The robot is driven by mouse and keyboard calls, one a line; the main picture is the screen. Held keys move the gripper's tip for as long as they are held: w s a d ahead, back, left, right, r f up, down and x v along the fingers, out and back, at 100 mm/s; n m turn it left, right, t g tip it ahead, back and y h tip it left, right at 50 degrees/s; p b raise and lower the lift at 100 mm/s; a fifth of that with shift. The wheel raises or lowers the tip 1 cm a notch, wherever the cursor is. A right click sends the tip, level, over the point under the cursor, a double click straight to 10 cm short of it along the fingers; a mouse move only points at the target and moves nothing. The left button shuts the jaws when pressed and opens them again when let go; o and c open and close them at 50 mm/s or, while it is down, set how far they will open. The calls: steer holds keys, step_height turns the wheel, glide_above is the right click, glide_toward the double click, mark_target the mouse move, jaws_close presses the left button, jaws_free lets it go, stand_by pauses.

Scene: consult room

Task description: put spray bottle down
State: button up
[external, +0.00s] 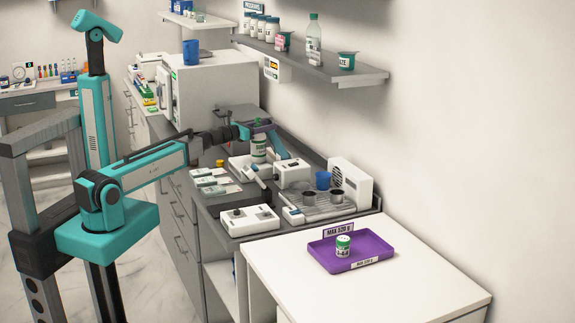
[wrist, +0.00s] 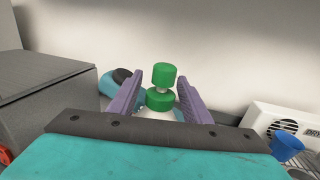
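A small white bottle with a green label (external: 259,148) is at my gripper (external: 258,125), above the crowded grey counter. In the wrist view, a green top with a green collar (wrist: 160,98) sits between the two purple fingers of my gripper (wrist: 160,92). I take this to be the spray bottle. The fingers stand apart, one on each side, and a pale surface shows below the collar. Whether they press on the bottle is unclear. Its lower part is hidden in the wrist view, and I cannot tell whether its base touches anything.
White devices (external: 292,173) and a rack with a blue cup (external: 322,180) crowd the counter. A large white box-shaped appliance (external: 218,90) stands behind. A purple tray (external: 375,250) with a small jar (external: 343,245) lies on the white table (external: 290,275). A wall shelf (external: 340,75) overhangs.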

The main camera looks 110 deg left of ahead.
steer(key=shift+r, duration=0.15)
steer(key=shift+b+v, duration=0.3)
steer(key=shift+v, duration=2.4)
steer(key=shift+w+b, duration=0.1)
steer(key=shift+b, duration=0.45)
steer(key=shift+d+b, duration=0.1)
steer(key=shift+b, duration=0.5)
steer(key=shift+b+v, duration=1)
steer(key=shift+b, duration=1.55)
